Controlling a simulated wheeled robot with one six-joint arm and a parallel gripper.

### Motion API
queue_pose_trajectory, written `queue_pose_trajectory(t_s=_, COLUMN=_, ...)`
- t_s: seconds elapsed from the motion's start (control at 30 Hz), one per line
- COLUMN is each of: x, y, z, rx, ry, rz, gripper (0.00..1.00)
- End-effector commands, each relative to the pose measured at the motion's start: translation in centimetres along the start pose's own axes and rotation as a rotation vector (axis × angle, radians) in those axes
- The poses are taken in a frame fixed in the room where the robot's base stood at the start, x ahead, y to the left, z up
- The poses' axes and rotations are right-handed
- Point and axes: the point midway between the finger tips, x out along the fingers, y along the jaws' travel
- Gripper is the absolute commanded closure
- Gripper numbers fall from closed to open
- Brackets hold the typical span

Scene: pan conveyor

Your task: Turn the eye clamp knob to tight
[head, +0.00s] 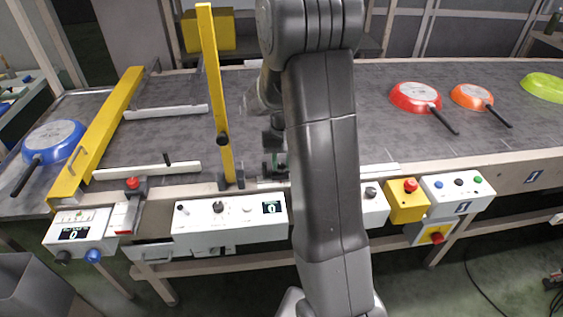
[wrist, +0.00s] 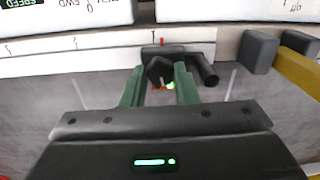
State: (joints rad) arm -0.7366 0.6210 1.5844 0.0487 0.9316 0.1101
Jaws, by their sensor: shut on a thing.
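In the wrist view the dark eye clamp knob (wrist: 158,70) sits between the two green fingers of my gripper (wrist: 160,84). The fingers are shut on it from both sides. A black cylindrical part (wrist: 204,70) sticks out just right of the knob. In the head view my gripper (head: 277,164) is low over the front edge of the belt, and my arm hides much of that spot. The knob cannot be made out there. No tight or loose marking is readable.
A white scale rail (wrist: 90,48) with a red mark lies behind the knob. A yellow upright post (head: 216,90) stands left of my arm. Control boxes (head: 230,218) line the front edge. Blue (head: 55,137), red (head: 415,95), orange and green pans lie on the belt (head: 375,135).

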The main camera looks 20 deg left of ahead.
Motion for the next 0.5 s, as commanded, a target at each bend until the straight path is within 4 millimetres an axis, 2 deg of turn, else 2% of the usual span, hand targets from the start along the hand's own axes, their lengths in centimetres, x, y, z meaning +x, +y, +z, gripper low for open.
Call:
queue_pose_trajectory(t_s=0.3, x=-0.12, y=-0.02, z=-0.08, rx=0.000, ry=0.003, rz=0.000, gripper=0.96)
queue_pose_trajectory(t_s=0.33, x=-0.12, y=-0.02, z=-0.08, rx=0.000, ry=0.003, rz=0.000, gripper=0.69)
queue_pose_trajectory(t_s=0.43, x=-0.10, y=-0.02, z=-0.07, rx=0.000, ry=0.003, rz=0.000, gripper=0.51)
queue_pose_trajectory(t_s=0.5, x=-0.08, y=-0.01, z=-0.05, rx=0.000, ry=0.002, rz=0.000, gripper=0.51)
